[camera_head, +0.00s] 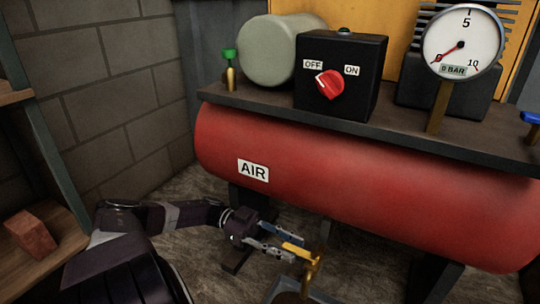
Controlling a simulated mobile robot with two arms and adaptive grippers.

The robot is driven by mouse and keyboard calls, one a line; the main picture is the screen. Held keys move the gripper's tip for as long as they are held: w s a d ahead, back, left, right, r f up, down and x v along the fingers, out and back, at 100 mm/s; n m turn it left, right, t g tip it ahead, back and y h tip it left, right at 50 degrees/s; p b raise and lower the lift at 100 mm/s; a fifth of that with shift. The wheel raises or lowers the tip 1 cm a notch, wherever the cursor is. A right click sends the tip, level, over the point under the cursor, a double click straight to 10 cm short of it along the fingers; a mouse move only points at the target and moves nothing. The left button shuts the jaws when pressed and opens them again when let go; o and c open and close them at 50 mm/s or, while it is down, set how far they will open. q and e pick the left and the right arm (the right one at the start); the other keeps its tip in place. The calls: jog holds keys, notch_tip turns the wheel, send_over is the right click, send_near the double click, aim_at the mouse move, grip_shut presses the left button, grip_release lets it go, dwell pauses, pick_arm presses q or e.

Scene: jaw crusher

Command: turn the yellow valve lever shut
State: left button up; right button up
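The yellow valve lever (298,250) sits below the red air tank, on a brass valve (311,270) at the bottom middle. The lever points left and slightly up from the valve stem. My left gripper (293,246) reaches in from the left, with one finger above the lever and one below it. The fingers are apart and the lever's free end lies between them. I cannot tell whether either finger touches it. My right gripper is not in view.
The red tank (350,170) marked AIR hangs just above the gripper. On its top plate stand a black switch box (342,80) with a red knob (329,84) and a gauge (463,43) reading 0 bar. A brick (31,235) lies on a wooden shelf at left.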

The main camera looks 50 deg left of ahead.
pick_arm(q)
jog(key=v, duration=1)
jog(key=shift+a, duration=0.15)
dwell(0.5)
